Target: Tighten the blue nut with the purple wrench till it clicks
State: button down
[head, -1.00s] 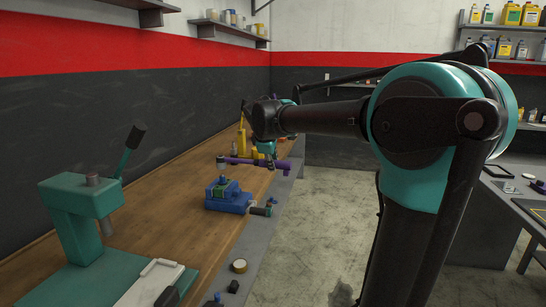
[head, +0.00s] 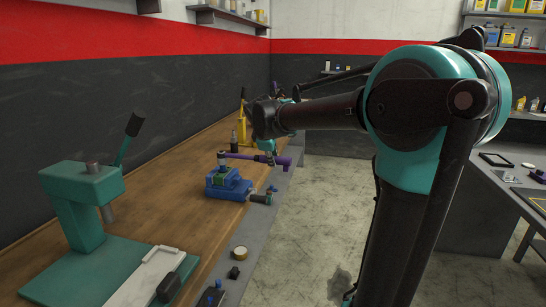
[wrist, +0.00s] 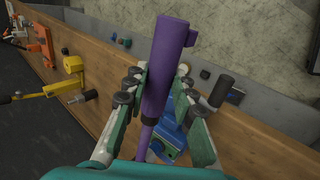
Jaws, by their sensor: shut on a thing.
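The purple wrench (head: 242,156) lies roughly level across my gripper (head: 268,157), which is shut on it. In the wrist view my gripper (wrist: 158,88) has a finger on each side of the wrench (wrist: 172,45). In the head view the wrench's left end is at the top of a short upright post (head: 222,168) on a blue vise (head: 226,189) holding a green part. I cannot tell whether the wrench fits around anything there. The blue nut cannot be made out. In the wrist view the vise (wrist: 170,138) is partly hidden behind the wrench and a finger.
The vise stands on a wooden bench (head: 165,213) along the wall. A teal press (head: 80,190) stands nearer at left. A roll of tape (head: 240,253) lies near the bench's front edge. A yellow tool (head: 242,122) stands farther back. The floor at right is clear.

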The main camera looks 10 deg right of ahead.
jog(key=shift+f, duration=1.1)
jog(key=c, duration=1.8)
grip_release()
grip_shut()
jog(key=shift+r, duration=0.2)
jog(key=s+a+m+g+h, duration=0.3)
jog(key=s+a+m, duration=0.5)
jog(key=s+a, duration=0.1)
jog(key=shift+s+a+h, duration=0.35)
jog(key=shift+s+h, duration=0.05)
jog(key=shift+s, duration=0.25)
dwell(1.2)
